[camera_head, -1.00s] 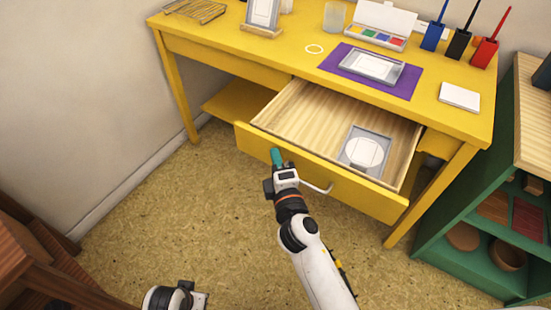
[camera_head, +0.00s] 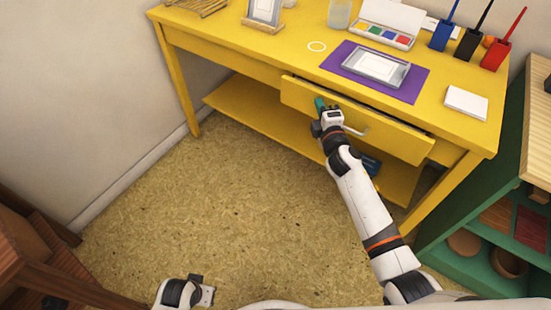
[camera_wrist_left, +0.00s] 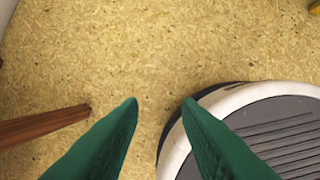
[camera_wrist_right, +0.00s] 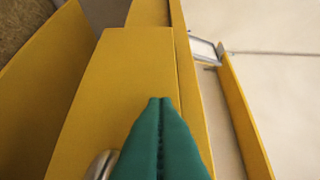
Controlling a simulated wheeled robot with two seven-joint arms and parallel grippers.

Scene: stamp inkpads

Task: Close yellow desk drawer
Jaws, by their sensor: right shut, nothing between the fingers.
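The yellow desk (camera_head: 240,50) has one drawer (camera_head: 375,127), now almost fully pushed in. A narrow dark gap shows along the drawer front's top edge. My right gripper (camera_head: 320,104) is shut and empty, with its green fingertips at the left part of the drawer front, left of the silver handle (camera_head: 355,130). In the right wrist view the shut fingers (camera_wrist_right: 160,102) lie over the yellow drawer front (camera_wrist_right: 125,70), and the handle (camera_wrist_right: 100,165) shows beside them. The drawer's inside is hidden. My left gripper (camera_wrist_left: 160,100) is open and empty above the floor.
The desktop holds a purple mat (camera_head: 410,92) with a grey inkpad (camera_head: 376,67), a paint set (camera_head: 385,35), a white pad (camera_head: 466,103) and several brush holders. A green shelf (camera_head: 480,210) stands at the right. The floor (camera_head: 230,200) before the desk is open.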

